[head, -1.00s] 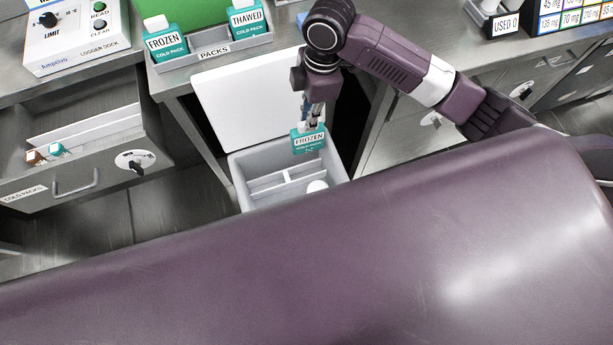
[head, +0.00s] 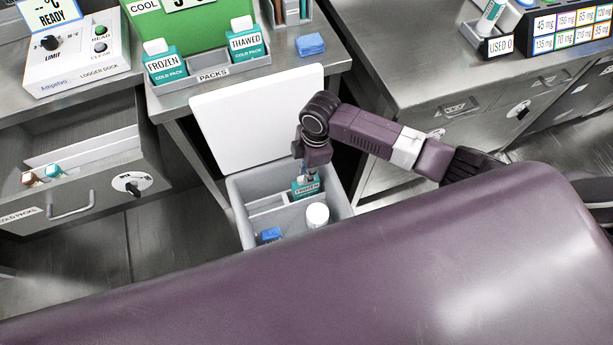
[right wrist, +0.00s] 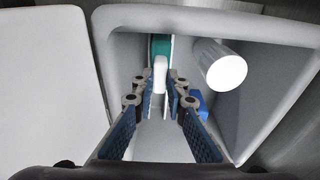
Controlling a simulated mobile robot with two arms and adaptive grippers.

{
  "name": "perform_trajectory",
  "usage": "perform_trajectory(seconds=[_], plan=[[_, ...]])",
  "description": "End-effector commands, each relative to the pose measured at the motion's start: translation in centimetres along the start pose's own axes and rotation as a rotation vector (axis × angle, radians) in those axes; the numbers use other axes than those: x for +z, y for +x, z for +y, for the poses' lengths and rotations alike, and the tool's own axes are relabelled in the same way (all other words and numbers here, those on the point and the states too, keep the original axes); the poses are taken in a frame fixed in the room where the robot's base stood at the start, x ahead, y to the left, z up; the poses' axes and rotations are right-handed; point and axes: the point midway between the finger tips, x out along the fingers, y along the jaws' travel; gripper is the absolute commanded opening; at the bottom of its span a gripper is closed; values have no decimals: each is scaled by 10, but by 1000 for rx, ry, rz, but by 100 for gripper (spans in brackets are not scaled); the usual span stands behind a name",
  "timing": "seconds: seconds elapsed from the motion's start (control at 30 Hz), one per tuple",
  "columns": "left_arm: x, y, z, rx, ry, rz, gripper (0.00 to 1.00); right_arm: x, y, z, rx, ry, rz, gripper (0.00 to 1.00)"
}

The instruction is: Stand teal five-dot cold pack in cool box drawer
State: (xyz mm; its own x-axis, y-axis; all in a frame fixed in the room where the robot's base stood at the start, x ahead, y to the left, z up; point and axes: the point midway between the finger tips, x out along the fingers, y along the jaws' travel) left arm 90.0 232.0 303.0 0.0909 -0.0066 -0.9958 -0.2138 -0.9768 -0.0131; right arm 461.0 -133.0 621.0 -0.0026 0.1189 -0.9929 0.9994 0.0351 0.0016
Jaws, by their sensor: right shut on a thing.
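The teal cold pack (head: 303,188), marked FROZEN, is upright in the back compartment of the grey open-topped cool box (head: 236,205). Its dots are too small to count. My right gripper (head: 312,174) is shut on the pack's top from above. In the right wrist view, the pack's white cap (right wrist: 160,72) sits between the fingers, with a strip of teal (right wrist: 160,44) beyond. Whether the pack touches the box floor is hidden. My left gripper is not in view.
A white bottle (head: 317,214) and a blue block (head: 269,235) are in the box's front part, beyond white dividers. The white lid (head: 255,110) stands open behind. Two teal packs, FROZEN (head: 165,66) and THAWED (head: 246,42), stand in the PACKS tray. An open drawer (head: 70,205) is left.

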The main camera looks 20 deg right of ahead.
Motion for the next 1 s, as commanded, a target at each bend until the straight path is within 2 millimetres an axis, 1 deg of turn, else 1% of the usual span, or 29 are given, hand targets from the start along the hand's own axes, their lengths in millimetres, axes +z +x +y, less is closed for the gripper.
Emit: perform_trajectory(seconds=[0.03,0.1,0.17,0.57,0.6,0.73,1.0], plan=[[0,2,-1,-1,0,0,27,0,10,-1,-3,1,0,0],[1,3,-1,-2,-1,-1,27,1,19,0,-1,2,1,0],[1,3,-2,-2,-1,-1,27,2,24,0,-1,1,0,0],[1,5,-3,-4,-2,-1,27,3,30,0,0,0,1,0],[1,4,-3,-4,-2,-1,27,3,30,0,0,0,0,15],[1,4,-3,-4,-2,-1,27,3,29,0,-1,0,0,29],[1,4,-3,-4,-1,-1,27,3,29,0,-1,0,0,30]])
